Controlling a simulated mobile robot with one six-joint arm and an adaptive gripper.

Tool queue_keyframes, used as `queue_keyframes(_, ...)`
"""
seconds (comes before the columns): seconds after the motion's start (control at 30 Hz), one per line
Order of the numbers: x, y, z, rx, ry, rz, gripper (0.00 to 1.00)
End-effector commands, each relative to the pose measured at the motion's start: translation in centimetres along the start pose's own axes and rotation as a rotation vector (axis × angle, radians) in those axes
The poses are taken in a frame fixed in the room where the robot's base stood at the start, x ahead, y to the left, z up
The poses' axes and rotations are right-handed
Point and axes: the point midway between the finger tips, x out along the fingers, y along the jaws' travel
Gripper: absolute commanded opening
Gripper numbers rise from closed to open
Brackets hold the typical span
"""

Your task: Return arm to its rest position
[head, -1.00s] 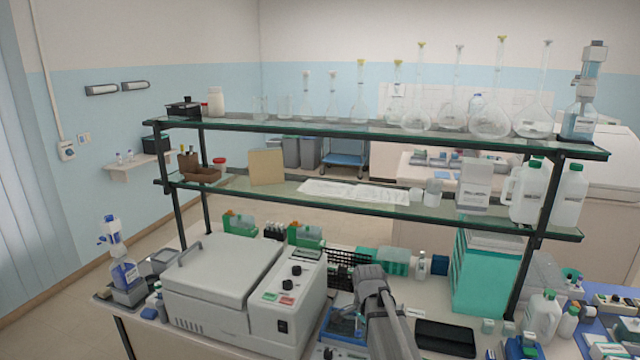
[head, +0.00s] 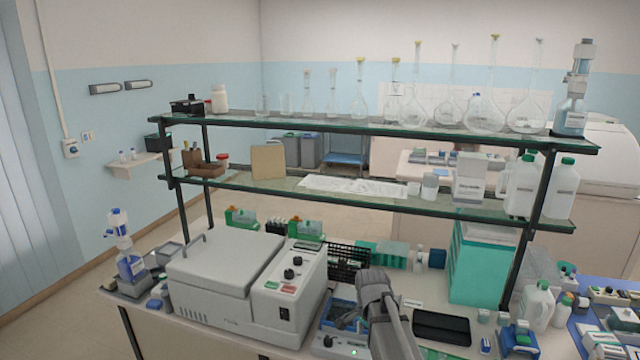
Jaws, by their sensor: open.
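My arm (head: 392,325) rises from the bottom edge in the head view, right of centre, in front of the bench. Its upper end stands over a blue-and-white device (head: 335,325), part of which it covers. My gripper's fingers cannot be made out in this view.
A white benchtop machine (head: 228,285) stands left of my arm. A black tray (head: 441,328) lies close on the right, with a teal box (head: 480,265) behind it. A two-tier glass shelf (head: 350,128) with flasks and bottles spans the bench. Bottles and small racks crowd the right end.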

Motion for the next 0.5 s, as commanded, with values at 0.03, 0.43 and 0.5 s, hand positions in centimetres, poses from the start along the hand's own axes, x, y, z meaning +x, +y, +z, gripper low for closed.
queue_keyframes(0.03,0.4,0.5,0.1,-0.018,0.0,0.0,0.64)
queue_keyframes(0.43,3.1,4.8,1.4,-0.281,0.0,0.001,0.64)
queue_keyframes(0.5,4.0,6.1,1.8,-0.36,0.0,0.001,0.64)
